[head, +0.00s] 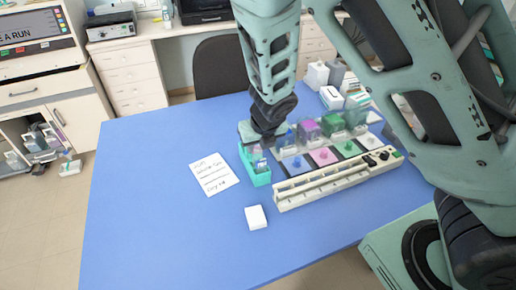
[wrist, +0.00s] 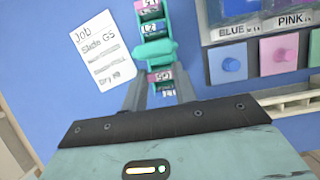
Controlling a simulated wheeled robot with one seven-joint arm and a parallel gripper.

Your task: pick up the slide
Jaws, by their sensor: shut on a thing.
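The teal slide rack (head: 262,179) stands on the blue table, with several labelled slides upright in it. It also shows in the wrist view (wrist: 155,49), where a rounded teal piece crosses its middle. My gripper (wrist: 158,78) is over the near part of the rack, one finger on each side. It is shut on a slide (wrist: 160,77) with a pink-and-white label, whose small print I cannot read surely. The slide's lower part is hidden, so I cannot tell whether it is clear of the rack. In the head view my gripper (head: 254,148) is just above the rack.
A handwritten job note (head: 214,174) lies left of the rack; its text includes "Slide G5". A staining station (head: 330,182) with coloured jars and pads stands close on the right. A small white block (head: 256,217) lies in front. The table's left side is clear.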

